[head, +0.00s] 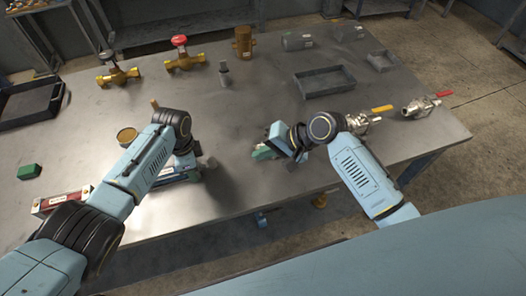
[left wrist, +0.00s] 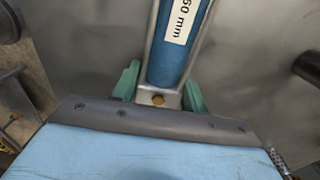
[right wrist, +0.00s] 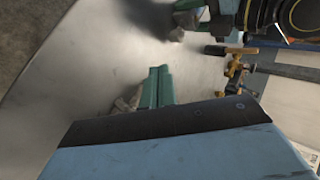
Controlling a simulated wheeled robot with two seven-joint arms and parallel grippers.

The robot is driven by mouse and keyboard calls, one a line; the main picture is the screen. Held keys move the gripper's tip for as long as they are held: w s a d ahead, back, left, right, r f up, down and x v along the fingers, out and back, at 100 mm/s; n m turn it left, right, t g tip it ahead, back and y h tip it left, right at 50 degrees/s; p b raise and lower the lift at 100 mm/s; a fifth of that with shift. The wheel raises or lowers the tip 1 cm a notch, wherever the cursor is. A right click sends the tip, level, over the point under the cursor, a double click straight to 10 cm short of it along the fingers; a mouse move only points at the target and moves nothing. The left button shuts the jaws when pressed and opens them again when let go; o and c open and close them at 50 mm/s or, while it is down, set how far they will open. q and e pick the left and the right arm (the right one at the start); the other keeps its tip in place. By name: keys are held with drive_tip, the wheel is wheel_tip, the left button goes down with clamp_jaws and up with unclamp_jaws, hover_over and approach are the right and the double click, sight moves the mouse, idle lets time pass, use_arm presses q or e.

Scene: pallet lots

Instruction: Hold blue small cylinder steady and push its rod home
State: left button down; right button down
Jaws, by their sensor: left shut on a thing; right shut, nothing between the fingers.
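The blue small cylinder (left wrist: 185,45), with silver side rails and a white label reading "60 mm", lies between the green fingers of my left gripper (left wrist: 160,88) in the left wrist view. In the head view, my left wrist and forearm cover most of it; a blue part (head: 178,175) shows beneath. I cannot make out its rod. My right gripper (head: 263,152) is to the right of the cylinder, low over the table. In the right wrist view its green fingers (right wrist: 157,87) are together, with nothing between them.
Brass valves (head: 117,72), a brass fitting (head: 243,42) and a grey stepped part (head: 225,74) stand at the back. Trays (head: 324,80) and ball valves (head: 421,105) are to the right. A green block (head: 29,171) and red labelled part (head: 62,201) lie left.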

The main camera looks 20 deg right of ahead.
use_arm(q)
drive_tip(key=shift+a, duration=0.1)
drive_tip(key=c, duration=0.7)
unclamp_jaws()
drive_tip(key=shift+r, duration=0.1)
